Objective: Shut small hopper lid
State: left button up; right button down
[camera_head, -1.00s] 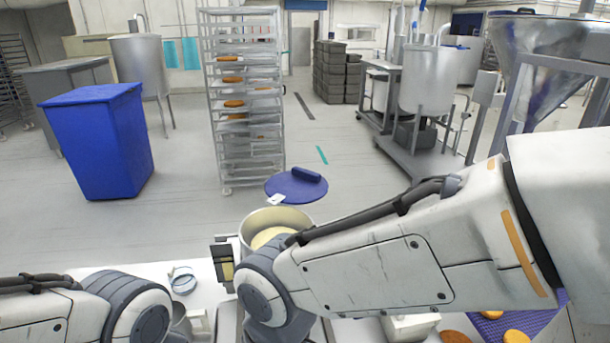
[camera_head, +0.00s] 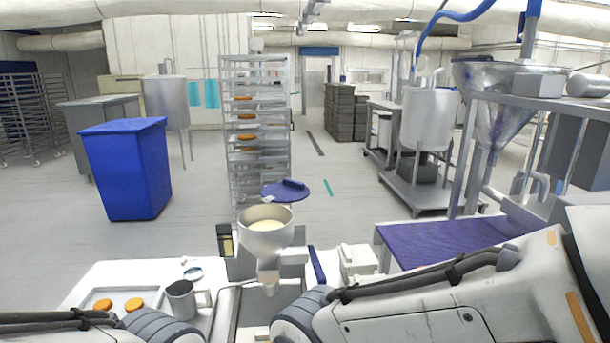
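The small hopper (camera_head: 267,234) stands at the table's far side in the head view, a pale funnel with cream-coloured filling (camera_head: 266,226) showing inside. Its round blue lid (camera_head: 285,191) is open, tilted up behind the hopper's far rim, with a darker blue handle on top. My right arm comes in from the right, low in the picture, and my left arm comes in at the lower left. Neither gripper's fingers are in the picture.
A metal jug (camera_head: 183,299) and a tray with orange-brown rounds (camera_head: 104,305) are on the white table at left. A blue bin (camera_head: 126,170) and a wheeled rack (camera_head: 255,130) stand beyond.

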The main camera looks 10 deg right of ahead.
aim_at(291, 191)
jog(key=z, duration=0.5)
jog(key=i, duration=0.8)
jog(key=u, duration=0.35)
